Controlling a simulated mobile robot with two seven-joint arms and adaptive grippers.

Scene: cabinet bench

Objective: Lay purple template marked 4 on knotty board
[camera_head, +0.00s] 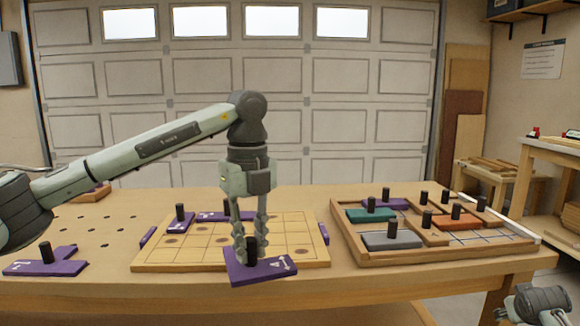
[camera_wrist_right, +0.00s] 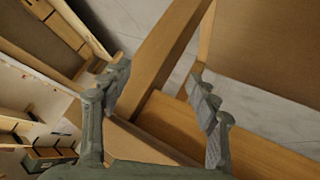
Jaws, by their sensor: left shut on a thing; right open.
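The knotty board (camera_head: 300,238) is a pale gridded panel with dark knots, lying in the middle of the bench. My left gripper (camera_head: 250,245) points down and is shut on the black knob of the purple template marked 4 (camera_head: 262,272). This template overlaps the board's front edge in the picture; I cannot tell whether it touches. Two other purple templates lie at the board's back left, one at the left (camera_head: 182,226) and one behind (camera_head: 222,216). My right gripper (camera_wrist_right: 160,88) is open and empty in the right wrist view, away from the board.
An L-shaped purple template (camera_head: 48,264) lies on the bench's left, near several holes. A wooden tray (camera_head: 345,245) at the right holds grey, teal, orange, purple and wood-coloured pieces with black knobs. Small purple strips flank the board, left (camera_head: 148,237) and right (camera_head: 323,233).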

